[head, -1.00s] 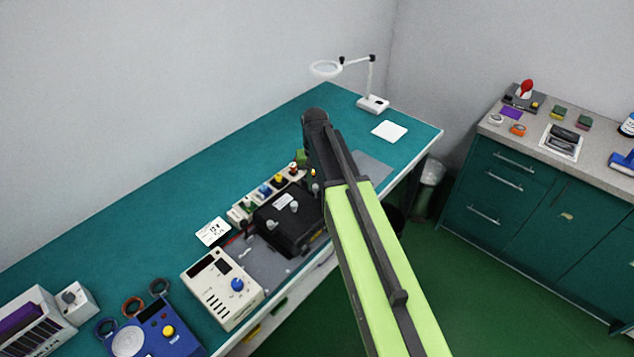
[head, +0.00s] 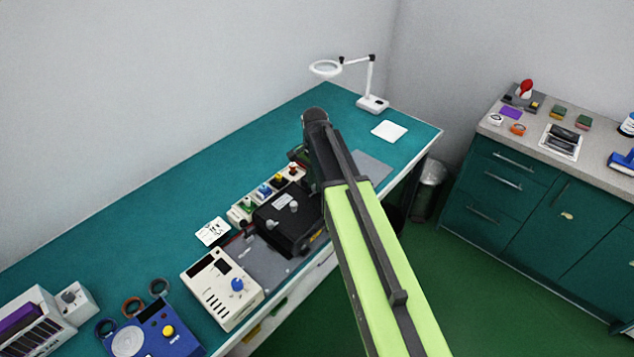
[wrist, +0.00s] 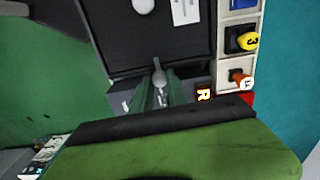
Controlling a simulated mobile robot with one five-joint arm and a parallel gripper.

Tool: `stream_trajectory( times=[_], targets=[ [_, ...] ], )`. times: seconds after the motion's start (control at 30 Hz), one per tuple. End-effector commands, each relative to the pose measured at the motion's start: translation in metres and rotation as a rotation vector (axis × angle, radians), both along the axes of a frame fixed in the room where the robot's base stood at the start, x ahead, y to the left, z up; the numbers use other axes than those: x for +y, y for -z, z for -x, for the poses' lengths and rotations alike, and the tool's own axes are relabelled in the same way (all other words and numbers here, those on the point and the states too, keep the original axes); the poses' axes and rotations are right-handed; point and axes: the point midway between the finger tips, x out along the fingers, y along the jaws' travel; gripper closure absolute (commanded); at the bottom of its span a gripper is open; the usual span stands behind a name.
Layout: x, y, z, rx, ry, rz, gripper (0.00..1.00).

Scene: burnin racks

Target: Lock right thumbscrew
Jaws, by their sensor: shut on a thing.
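The black box (head: 270,228) lies on the bench beside my arm in the head view; its dark top (wrist: 180,45) fills the upper middle of the wrist view. The right thumbscrew (wrist: 158,76), small and grey, stands at the box's near edge in the wrist view, close to an R label (wrist: 204,95). My gripper (wrist: 161,88) has its two green fingers on either side of the thumbscrew, shut on it. The fingers hide part of it. In the head view my arm hides the thumbscrew and most of the gripper.
A row of white holders with coloured knobs (wrist: 240,42) runs along the box's side, close to my gripper. A cream instrument (head: 222,288) and a blue device (head: 150,335) stand at the left. A magnifier lamp (head: 371,102) stands at the back; bench around it is mostly clear.

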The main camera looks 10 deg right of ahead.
Motion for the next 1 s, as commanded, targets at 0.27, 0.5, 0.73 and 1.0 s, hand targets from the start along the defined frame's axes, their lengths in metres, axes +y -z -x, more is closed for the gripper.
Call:
stream_trajectory(
  times=[0.27, 0.5, 0.73, 1.0],
  targets=[
    [0.0015, 0.0001, 0.0, 0.0, 0.045, -0.003, 1.0],
    [0.0015, 0.0001, -0.0001, 0.0, 0.049, -0.003, 1.0],
    [0.0013, 0.0, -0.0002, -0.001, 0.049, -0.002, 0.7],
    [0.0004, 0.0, -0.0002, -0.001, 0.049, -0.001, 0.59]
  ],
)
